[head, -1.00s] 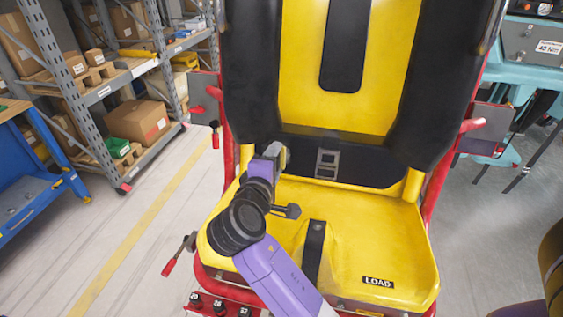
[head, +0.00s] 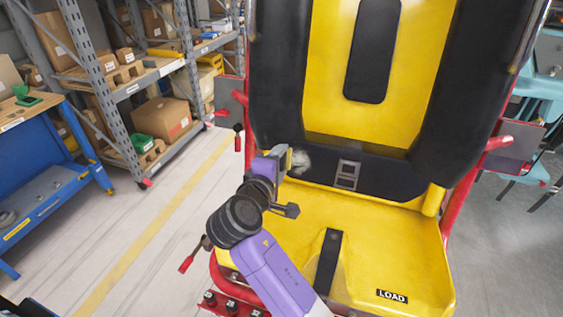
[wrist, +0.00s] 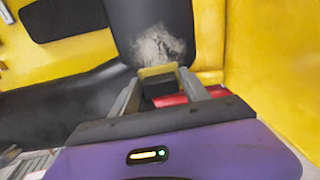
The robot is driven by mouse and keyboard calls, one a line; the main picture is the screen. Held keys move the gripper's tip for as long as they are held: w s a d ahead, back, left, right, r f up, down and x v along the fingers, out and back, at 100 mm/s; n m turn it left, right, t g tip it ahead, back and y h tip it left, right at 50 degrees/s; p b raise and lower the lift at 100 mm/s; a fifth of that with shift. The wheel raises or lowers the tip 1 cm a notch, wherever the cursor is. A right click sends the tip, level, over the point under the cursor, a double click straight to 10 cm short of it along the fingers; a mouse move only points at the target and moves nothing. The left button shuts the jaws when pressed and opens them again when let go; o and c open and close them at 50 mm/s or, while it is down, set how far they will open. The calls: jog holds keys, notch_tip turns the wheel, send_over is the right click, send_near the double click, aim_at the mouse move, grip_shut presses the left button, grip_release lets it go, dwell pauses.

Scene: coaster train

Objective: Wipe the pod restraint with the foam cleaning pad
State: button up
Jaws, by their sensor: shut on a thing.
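The pod restraint is a pair of thick black shoulder pads, left (head: 277,75) and right (head: 478,75), in front of the yellow seat back. A pale grey smudge (head: 301,161) marks the lower end of the left pad. It also shows in the wrist view (wrist: 158,46), just beyond the fingers. My gripper (head: 283,160) is shut on the foam cleaning pad (wrist: 158,71), of which a yellow edge and a dark part show between the fingers. The pad is at or just short of the smudge; I cannot tell whether they touch.
A grey buckle (head: 347,174) sits on the black belt right of my gripper. The yellow seat (head: 390,250) lies below. Red levers and bars flank the seat. A blue workbench (head: 50,160) and shelving (head: 115,100) stand at left, with open floor between.

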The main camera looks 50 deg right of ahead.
aim_at(312, 163)
jog(key=shift+s+d+p, duration=0.45)
jog(key=shift+s+p, duration=0.1)
jog(key=shift+s, duration=0.7)
jog(key=shift+s+d+p, duration=0.5)
jog(key=shift+s, duration=0.75)
jog(key=shift+s+d+p, duration=0.45)
jog(key=shift+s+p, duration=0.1)
jog(key=shift+s, duration=0.7)
jog(key=shift+w, duration=0.1)
jog(key=shift+w, duration=0.2)
jog(key=shift+c, duration=0.6)
jog(key=shift+w+a, duration=0.45)
jog(key=shift+w, duration=0.7)
jog(key=shift+w+a, duration=0.4)
jog(key=shift+w, duration=0.8)
jog(key=shift+w+a, duration=0.45)
jog(key=shift+w, duration=0.7)
jog(key=shift+v, duration=2.95)
jog(key=shift+s+a+f, duration=0.1)
